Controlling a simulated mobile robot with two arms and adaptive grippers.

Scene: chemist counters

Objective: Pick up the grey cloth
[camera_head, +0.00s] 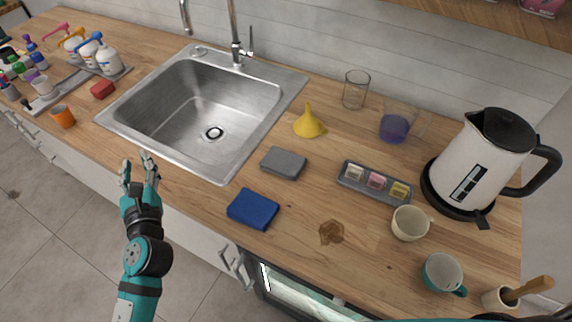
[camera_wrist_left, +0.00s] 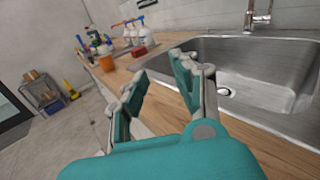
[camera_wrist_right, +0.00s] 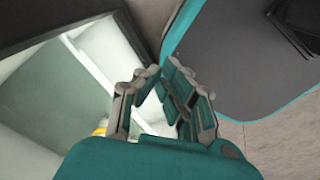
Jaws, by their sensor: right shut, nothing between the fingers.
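The grey cloth (camera_head: 284,162) lies folded flat on the wooden counter, right of the sink and behind a folded blue cloth (camera_head: 253,209). My left gripper (camera_head: 139,160) is open and empty in front of the sink's front edge, well to the left of the grey cloth. It also shows open in the left wrist view (camera_wrist_left: 160,72). My right gripper (camera_wrist_right: 158,72) shows in the right wrist view with its fingertips together and nothing between them, away from the cloth. The right gripper is not visible in the head view.
A steel sink (camera_head: 127,113) is left of the cloth. A yellow funnel (camera_head: 309,122) stands behind it. A tray of small jars (camera_head: 347,182), a kettle (camera_head: 470,165), cups and a brown stain (camera_head: 331,232) are to the right. Bare counter surrounds the grey cloth.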

